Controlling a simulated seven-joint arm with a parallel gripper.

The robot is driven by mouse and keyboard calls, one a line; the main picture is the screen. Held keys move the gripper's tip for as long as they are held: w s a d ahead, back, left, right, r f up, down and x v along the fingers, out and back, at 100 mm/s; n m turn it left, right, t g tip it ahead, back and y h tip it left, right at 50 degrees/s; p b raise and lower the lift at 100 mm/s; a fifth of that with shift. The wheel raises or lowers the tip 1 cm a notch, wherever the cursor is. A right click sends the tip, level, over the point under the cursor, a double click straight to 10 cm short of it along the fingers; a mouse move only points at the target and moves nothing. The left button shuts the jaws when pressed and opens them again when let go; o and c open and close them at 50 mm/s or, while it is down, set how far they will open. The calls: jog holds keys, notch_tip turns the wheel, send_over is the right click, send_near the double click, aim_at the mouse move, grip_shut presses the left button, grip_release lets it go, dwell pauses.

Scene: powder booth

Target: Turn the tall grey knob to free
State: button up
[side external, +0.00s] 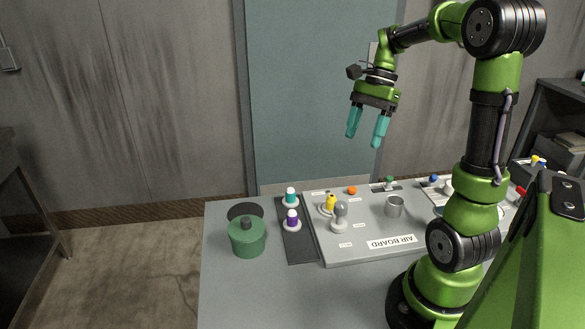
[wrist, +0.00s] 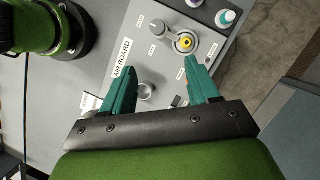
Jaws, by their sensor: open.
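The tall grey knob (side external: 340,211) stands on the air board (side external: 345,255), just in front of a yellow knob (side external: 330,202) in the side view. In the wrist view the grey knob (wrist: 160,28) shows from above, beside the yellow knob (wrist: 186,42). Small labels lie around it, too small to read. My gripper (side external: 367,141) is open and empty, high above the board and apart from it. In the wrist view its teal fingers (wrist: 160,66) are spread, with the knob beyond the fingertips.
A grey cup-like cylinder (side external: 394,207) stands right of the knob. An orange button (side external: 352,190) and a green toggle (side external: 389,182) sit at the back. Teal-topped (side external: 290,196) and purple-topped (side external: 292,219) pieces and a green lidded pot (side external: 247,237) stand left. Space above the board is clear.

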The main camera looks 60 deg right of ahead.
send_near(342, 204)
jog(key=x, duration=0.9)
jog(key=shift+w, duration=0.1)
jog(key=shift+c, duration=0.4)
jog(key=c, duration=0.9)
